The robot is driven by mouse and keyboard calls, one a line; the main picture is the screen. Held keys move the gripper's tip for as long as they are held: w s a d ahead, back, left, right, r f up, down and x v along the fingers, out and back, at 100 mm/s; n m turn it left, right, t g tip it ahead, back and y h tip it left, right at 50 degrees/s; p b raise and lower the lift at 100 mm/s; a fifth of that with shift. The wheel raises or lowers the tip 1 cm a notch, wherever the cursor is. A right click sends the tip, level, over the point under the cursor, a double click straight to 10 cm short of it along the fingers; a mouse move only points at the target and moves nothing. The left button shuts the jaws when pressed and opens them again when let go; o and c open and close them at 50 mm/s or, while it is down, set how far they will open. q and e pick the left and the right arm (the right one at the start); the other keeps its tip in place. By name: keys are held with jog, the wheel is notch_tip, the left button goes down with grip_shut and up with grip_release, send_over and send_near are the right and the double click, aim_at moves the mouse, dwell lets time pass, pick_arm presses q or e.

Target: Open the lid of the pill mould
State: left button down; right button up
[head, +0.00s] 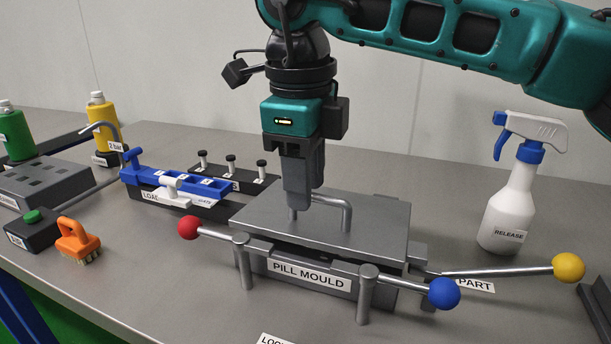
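The pill mould (309,275) stands on the grey bench in the middle of the head view, labelled PILL MOULD at its front. Its flat grey lid (375,228) lies down on the body. A bent metal handle (346,212) rises from the lid. My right gripper (300,203) points straight down at the handle's left part, with its fingers at bar height and hiding some of it. The fingers overlap in this view, so I cannot tell whether they are closed on the bar. My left gripper is not in view.
Levers with red (190,228), blue (444,293) and yellow (568,268) ball ends stick out around the mould. A white spray bottle (511,210) stands at right. A blue loading device (180,184), an orange brush (77,238) and a green-button box (33,230) are at left.

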grip_shut()
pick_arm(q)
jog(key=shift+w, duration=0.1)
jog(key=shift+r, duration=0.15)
pick_arm(e)
jog(key=shift+r, duration=0.1)
